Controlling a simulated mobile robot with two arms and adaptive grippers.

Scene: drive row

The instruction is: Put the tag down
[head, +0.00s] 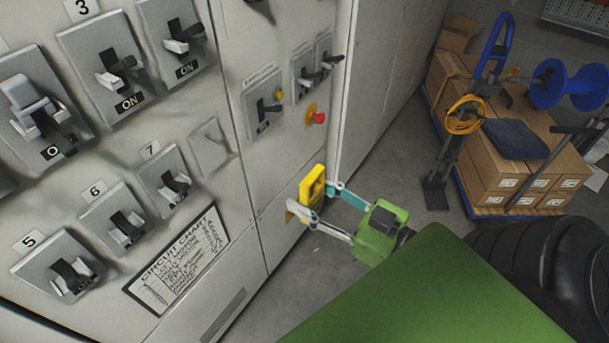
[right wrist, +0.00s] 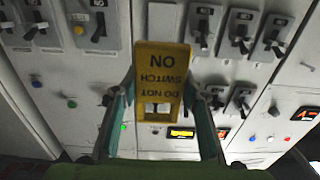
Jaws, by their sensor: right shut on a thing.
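The yellow tag (head: 313,187) is in my right gripper (head: 318,202), in front of the lower right part of the grey cabinet. The gripper is shut on it, with one finger on each side. In the right wrist view the tag (right wrist: 162,72) reads "DO NOT SWITCH ON" upside down, with a slot in its lower part, between the fingers (right wrist: 160,105). The tag looks clear of the cabinet face, though the head view does not settle the gap. My left gripper is not in view.
The cabinet carries several numbered switches, a circuit chart (head: 176,262) and a red button (head: 318,117). Grey floor (head: 385,165) lies open between cabinet and pallet.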

